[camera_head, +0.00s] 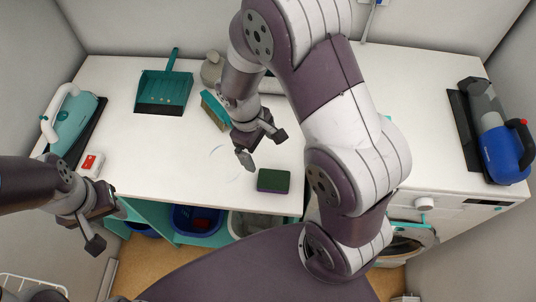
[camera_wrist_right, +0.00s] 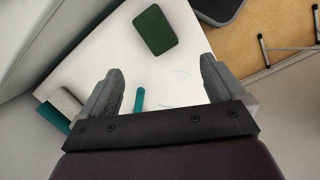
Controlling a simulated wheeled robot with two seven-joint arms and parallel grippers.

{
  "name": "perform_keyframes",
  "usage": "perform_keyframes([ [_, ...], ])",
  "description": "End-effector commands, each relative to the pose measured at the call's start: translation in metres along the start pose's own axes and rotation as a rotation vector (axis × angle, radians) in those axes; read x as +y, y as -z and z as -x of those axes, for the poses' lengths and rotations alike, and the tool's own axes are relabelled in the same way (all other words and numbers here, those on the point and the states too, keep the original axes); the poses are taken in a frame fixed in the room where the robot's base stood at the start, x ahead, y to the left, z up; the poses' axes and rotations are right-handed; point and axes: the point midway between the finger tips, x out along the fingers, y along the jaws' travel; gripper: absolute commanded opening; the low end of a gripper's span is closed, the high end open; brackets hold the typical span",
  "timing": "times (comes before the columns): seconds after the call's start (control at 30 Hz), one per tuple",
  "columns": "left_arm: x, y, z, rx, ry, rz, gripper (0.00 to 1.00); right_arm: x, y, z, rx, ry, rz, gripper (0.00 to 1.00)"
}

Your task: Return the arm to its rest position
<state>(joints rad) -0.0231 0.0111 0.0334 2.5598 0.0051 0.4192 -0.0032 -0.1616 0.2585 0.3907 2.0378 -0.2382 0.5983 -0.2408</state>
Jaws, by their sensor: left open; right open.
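My right arm (camera_head: 350,130) reaches in from the right and bends over the white counter. Its right gripper (camera_head: 262,152) is open and empty above the counter, to the upper left of a green and dark sponge (camera_head: 273,181). In the right wrist view the open fingers of the right gripper (camera_wrist_right: 160,90) have nothing between them, and the sponge (camera_wrist_right: 155,30) lies apart beyond them. My left gripper (camera_head: 106,222) is open and empty at the lower left, in front of the counter's edge.
The white counter (camera_head: 150,150) carries a teal dustpan (camera_head: 163,93), a teal brush (camera_head: 214,110) beside my right gripper, a teal iron-like appliance (camera_head: 72,125), a red and white box (camera_head: 91,164) and a blue appliance (camera_head: 503,150). Bins, including a blue one (camera_head: 196,220), stand below the counter.

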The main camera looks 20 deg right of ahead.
Motion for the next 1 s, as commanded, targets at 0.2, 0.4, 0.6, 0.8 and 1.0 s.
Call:
perform_keyframes([
  [0.2,0.000,0.000,0.000,0.000,0.000,0.000,0.43,-0.012,-0.055,0.057,0.243,0.070,-0.527,0.96],
  [0.4,0.000,0.000,0.000,0.000,0.000,0.000,0.43,-0.015,-0.062,0.060,0.270,0.083,-0.601,0.96],
  [0.6,0.000,-0.002,-0.017,0.001,0.000,0.000,0.43,-0.016,-0.059,0.043,0.268,0.082,-0.596,0.96],
  [0.8,0.000,-0.011,-0.091,-0.001,0.000,0.000,0.43,-0.021,-0.046,-0.031,0.266,0.082,-0.594,0.96],
  [1.0,0.000,-0.010,-0.085,0.001,0.000,0.000,0.43,-0.020,-0.047,-0.025,0.267,0.081,-0.593,0.96],
])
